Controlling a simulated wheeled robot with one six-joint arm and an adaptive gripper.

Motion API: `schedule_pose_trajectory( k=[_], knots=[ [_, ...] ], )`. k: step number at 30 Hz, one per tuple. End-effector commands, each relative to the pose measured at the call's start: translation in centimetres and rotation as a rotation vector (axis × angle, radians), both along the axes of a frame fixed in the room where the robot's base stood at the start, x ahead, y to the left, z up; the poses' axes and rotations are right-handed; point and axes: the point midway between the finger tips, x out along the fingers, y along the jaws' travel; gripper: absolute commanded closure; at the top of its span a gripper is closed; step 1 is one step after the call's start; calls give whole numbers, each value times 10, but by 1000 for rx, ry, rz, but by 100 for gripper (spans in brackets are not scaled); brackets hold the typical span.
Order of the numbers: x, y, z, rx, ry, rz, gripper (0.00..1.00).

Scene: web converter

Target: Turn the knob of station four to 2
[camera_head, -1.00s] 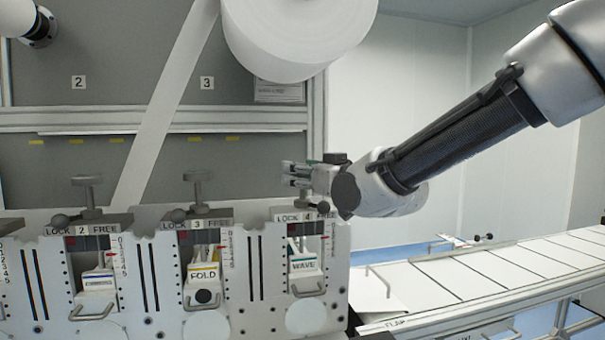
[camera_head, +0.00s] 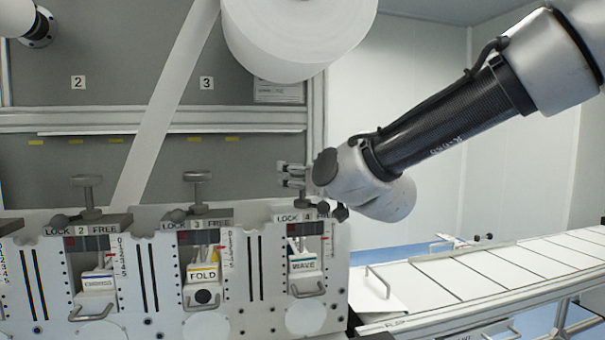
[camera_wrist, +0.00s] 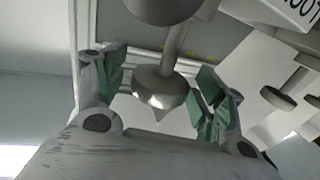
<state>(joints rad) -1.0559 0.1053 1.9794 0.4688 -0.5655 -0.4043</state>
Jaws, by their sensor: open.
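Station four is the rightmost unit in the head view, with its LOCK 4 plate (camera_head: 296,217) above a window holding the WAVE cartridge (camera_head: 304,264). Its scale is too small to read there. My gripper (camera_head: 291,175) is just above this plate, with its fingers pointing left. The station four knob is mostly hidden by the gripper in the head view. In the wrist view, the grey knob (camera_wrist: 158,88) on its stem lies between my open gripper's (camera_wrist: 160,92) two green-padded fingers. A gap shows on both sides, and contact is not visible.
Knobs of station three (camera_head: 198,178) and station two (camera_head: 87,182) stand to the left. A white paper web (camera_head: 165,115) runs up beside them to a large roll (camera_head: 297,35) above my gripper. A slatted conveyor (camera_head: 500,268) is at the right.

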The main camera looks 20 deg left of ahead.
Motion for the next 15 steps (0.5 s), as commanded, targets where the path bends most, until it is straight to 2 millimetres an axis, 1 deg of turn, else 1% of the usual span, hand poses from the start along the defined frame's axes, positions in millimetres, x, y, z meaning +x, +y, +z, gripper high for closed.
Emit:
schedule_pose_trajectory(
  k=[5, 8, 11, 15],
  knots=[
    [-2, -2, 0, 0, 0, 1, 30],
    [-9, -10, 0, 0, 0, 1, 30],
    [-23, -24, 1, 1, 1, 1, 30],
    [-45, -47, 0, 1, 1, 1, 30]
  ],
)
